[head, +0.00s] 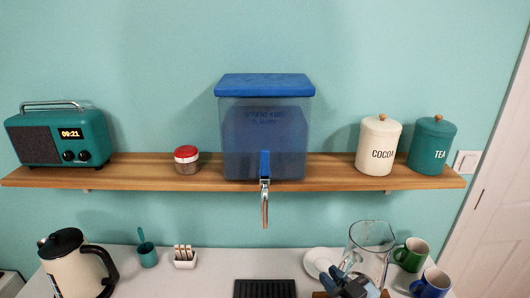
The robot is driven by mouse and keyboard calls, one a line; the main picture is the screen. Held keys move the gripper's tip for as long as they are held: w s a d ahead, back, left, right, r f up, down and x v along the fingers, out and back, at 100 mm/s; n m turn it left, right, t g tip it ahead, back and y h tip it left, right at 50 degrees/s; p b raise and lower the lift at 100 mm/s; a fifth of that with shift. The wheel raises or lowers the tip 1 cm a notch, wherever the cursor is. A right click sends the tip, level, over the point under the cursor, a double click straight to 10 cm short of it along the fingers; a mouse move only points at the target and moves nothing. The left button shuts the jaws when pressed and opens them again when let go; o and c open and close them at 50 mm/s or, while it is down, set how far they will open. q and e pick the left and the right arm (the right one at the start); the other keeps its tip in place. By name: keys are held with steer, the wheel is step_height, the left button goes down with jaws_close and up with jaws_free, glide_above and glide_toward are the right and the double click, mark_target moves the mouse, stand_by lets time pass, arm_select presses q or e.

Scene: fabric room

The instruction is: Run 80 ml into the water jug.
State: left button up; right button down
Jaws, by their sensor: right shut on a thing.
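The clear water jug (369,246) is at the lower right in the head view, above or on the white counter; I cannot tell whether it touches. Its lower part is partly hidden. My right gripper (347,284) is shut on the jug at its near left side. No water shows clearly inside it. The water dispenser (240,140), a translucent blue tank with a blue lid, stands on the wooden shelf. Its tap (265,205) hangs below the shelf edge with a blue lever (265,162). No stream shows from the spout. My left gripper is not in view.
A black drip tray (264,288) lies below the tap. A white saucer (318,262), green mug (411,255) and blue mug (432,283) are near the jug. A kettle (72,265), teal cup (147,255) and white holder (185,260) stand left.

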mark_target(383, 254)
steer(key=d+r+m+h, duration=0.1)
steer(key=w+d+m+t+h, duration=0.1)
steer(key=d+h, duration=0.1)
steer(key=d+r+m+h, duration=0.1)
steer(key=shift+w+d+r+t+h+p, duration=0.3)
steer(key=shift+r+t+p, duration=0.05)
steer(key=shift+t, duration=0.05)
steer(key=d+r+m+h, duration=0.1)
steer(key=d+r+h, duration=0.1)
steer(key=d+r+m+h, duration=0.1)
steer(key=d+r, duration=0.1)
steer(key=shift+w+d+m+t+h+p, duration=0.2)
steer(key=shift+m+t+h+p, duration=0.1)
steer(key=shift+t+h+p, duration=0.1)
steer(key=shift+d+r+h, duration=0.3)
steer(key=shift+d+r, duration=0.05)
steer(key=shift+r, duration=0.05)
steer(key=shift+s, duration=0.1)
